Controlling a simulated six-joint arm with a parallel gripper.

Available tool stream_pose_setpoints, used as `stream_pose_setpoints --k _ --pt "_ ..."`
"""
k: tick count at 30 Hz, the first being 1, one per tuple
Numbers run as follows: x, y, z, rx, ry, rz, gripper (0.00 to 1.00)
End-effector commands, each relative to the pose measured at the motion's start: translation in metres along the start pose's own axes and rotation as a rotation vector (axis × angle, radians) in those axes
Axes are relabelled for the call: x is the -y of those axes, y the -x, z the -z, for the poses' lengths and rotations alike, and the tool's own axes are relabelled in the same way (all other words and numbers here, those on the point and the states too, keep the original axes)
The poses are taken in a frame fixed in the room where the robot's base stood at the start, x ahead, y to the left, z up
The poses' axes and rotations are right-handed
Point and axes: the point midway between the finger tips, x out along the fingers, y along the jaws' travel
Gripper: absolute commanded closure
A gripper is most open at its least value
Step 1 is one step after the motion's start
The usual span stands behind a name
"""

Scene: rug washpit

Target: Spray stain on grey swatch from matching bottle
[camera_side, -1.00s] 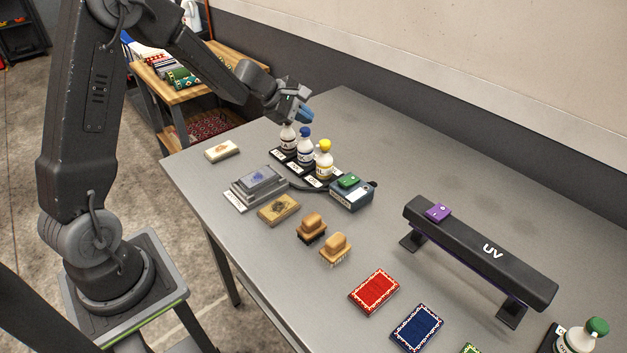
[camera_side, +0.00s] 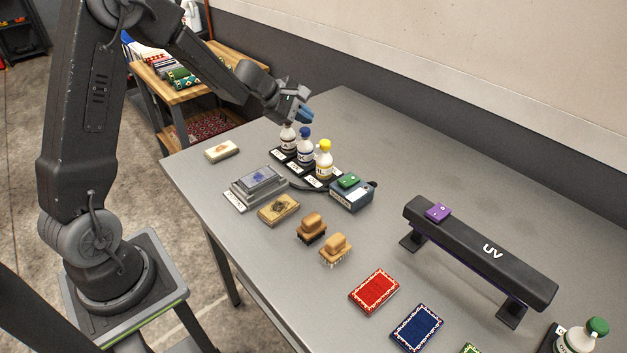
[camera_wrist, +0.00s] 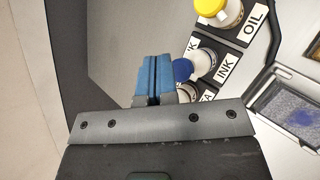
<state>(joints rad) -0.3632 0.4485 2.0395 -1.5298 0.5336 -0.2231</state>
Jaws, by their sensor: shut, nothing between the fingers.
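The grey swatch (camera_side: 262,174) with a blue-violet stain lies on a stepped grey block; it also shows at the right of the wrist view (camera_wrist: 293,112). Several bottles stand upright in a dark labelled rack: a blue-capped bottle (camera_side: 305,148) by the INK label, a yellow-capped bottle (camera_side: 325,162) by the OIL label, and a third bottle (camera_side: 288,140) with its top hidden by my gripper. My gripper (camera_side: 306,117) is shut and empty, above the third bottle's end of the rack. In the wrist view its blue fingers (camera_wrist: 153,80) are together, left of the blue cap (camera_wrist: 182,69).
Brushes (camera_side: 312,227), a tan block (camera_side: 279,209) and red (camera_side: 374,291) and blue (camera_side: 417,327) swatches lie nearer. A black UV bar (camera_side: 480,250) stands right. The table's back is clear.

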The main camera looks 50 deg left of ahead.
Motion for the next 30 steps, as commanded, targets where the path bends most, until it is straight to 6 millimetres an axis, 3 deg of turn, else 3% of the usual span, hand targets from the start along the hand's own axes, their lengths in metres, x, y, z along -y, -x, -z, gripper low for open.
stream_pose_setpoints --k 30 --pt "0.0070 -0.0093 0.0063 0.000 0.000 0.002 1.00"
